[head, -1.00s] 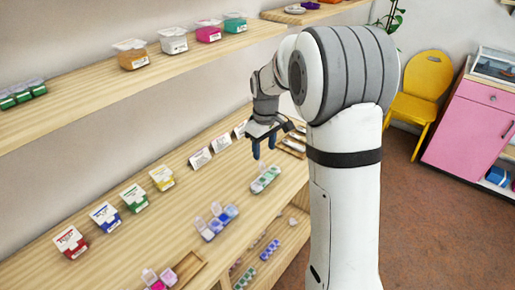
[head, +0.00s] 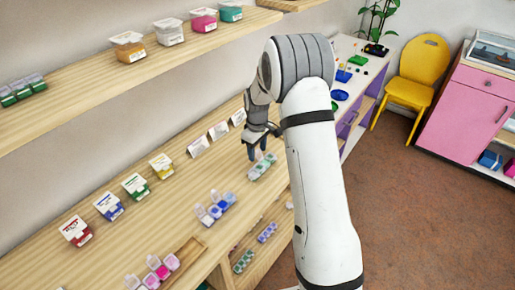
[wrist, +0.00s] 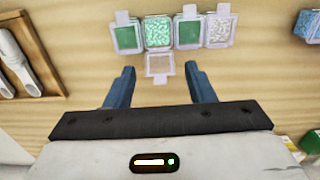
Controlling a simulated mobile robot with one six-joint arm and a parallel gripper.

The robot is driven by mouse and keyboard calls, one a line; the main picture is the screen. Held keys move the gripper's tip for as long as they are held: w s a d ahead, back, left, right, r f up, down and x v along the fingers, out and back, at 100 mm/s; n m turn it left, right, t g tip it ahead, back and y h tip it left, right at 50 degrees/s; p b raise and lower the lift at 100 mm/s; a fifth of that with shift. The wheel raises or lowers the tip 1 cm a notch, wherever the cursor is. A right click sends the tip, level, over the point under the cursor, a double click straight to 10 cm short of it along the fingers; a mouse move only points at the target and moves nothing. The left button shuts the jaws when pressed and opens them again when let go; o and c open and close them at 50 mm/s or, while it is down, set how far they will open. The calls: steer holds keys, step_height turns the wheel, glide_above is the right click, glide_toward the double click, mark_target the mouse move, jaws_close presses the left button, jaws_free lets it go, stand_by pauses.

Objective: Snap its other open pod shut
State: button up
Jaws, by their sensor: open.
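The pod strip with green and pale pods (wrist: 187,32) lies on the lower wooden shelf, just beyond my fingers in the wrist view. It also shows in the head view (head: 262,168). A clear lid (wrist: 160,64) is folded out from the second pod, whose green beads are uncovered. Whether the other pods are shut is hard to tell; small clear tabs show behind the end ones. My gripper (wrist: 160,70) is open and empty, its two blue fingers on either side of the folded-out lid. In the head view my gripper (head: 257,151) hangs close over the strip.
A blue and purple strip (head: 215,208) and a pink strip (head: 153,273), both with raised lids, stand nearer on the shelf. White cards (head: 197,146) and colored boxes (head: 161,166) line the back. A wooden tray (wrist: 45,60) with white pieces lies left in the wrist view.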

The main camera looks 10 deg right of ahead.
steer(key=c, duration=1)
steer(key=shift+f, duration=0.1)
